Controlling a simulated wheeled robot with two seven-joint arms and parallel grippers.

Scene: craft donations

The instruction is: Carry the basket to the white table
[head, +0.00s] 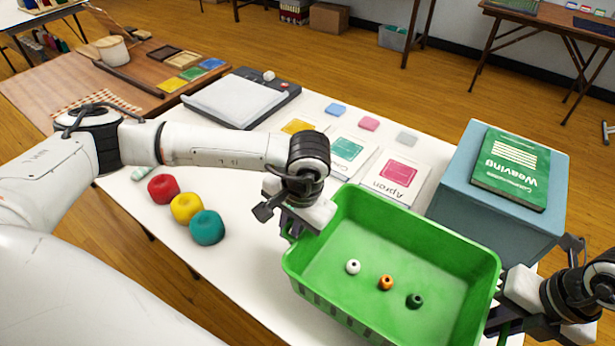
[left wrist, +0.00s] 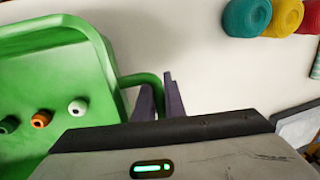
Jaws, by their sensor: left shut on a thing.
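The green basket (head: 400,232) is at the front right of the white table (head: 165,243); I cannot tell whether it rests on the top or hangs just above it. It holds a white bead (head: 353,267), an orange bead (head: 386,283) and a dark green bead (head: 414,301). My left gripper (head: 287,226) is shut on the basket's left handle, which passes between the fingers in the left wrist view (left wrist: 160,98). My right gripper (head: 500,312) is at the basket's right end; its fingers are too hidden to judge.
Red (head: 164,188), yellow (head: 186,207) and teal (head: 207,227) yarn balls lie left of the basket. Several cards, including an Apron packet (head: 396,178), lie behind it. A blue box (head: 485,215) bearing a green Weaving book (head: 512,168) stands behind right. A brown table (head: 135,78) adjoins at left.

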